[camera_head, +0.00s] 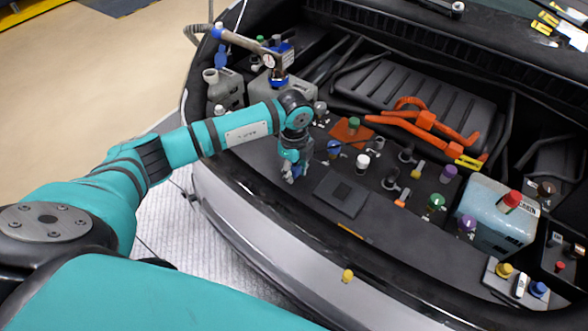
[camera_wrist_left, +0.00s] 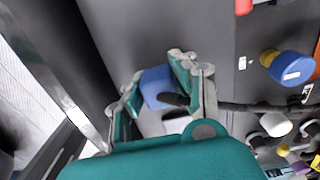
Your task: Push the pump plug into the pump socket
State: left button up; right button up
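My left gripper (camera_head: 291,173) points down over the dark front panel (camera_head: 258,165) of the engine bay, left of the black square pad. In the left wrist view its two fingers (camera_wrist_left: 160,88) are on either side of a blue block (camera_wrist_left: 157,84), which looks like the pump plug, and seem to touch it. A black cable (camera_wrist_left: 262,107) runs from near the block to the right, and it shows in the head view too. No pump socket can be clearly made out. My right gripper is in neither view.
To the right stand a blue cap (camera_head: 334,147), a white cap (camera_head: 363,161), a green cap (camera_head: 354,123) and several other coloured caps. The black square pad (camera_head: 342,194) lies near the front edge. A blue-white tank (camera_head: 494,213) stands farther right. Orange cables (camera_head: 425,119) lie behind.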

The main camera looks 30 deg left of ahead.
pick_arm(q)
jog(key=c, duration=0.4)
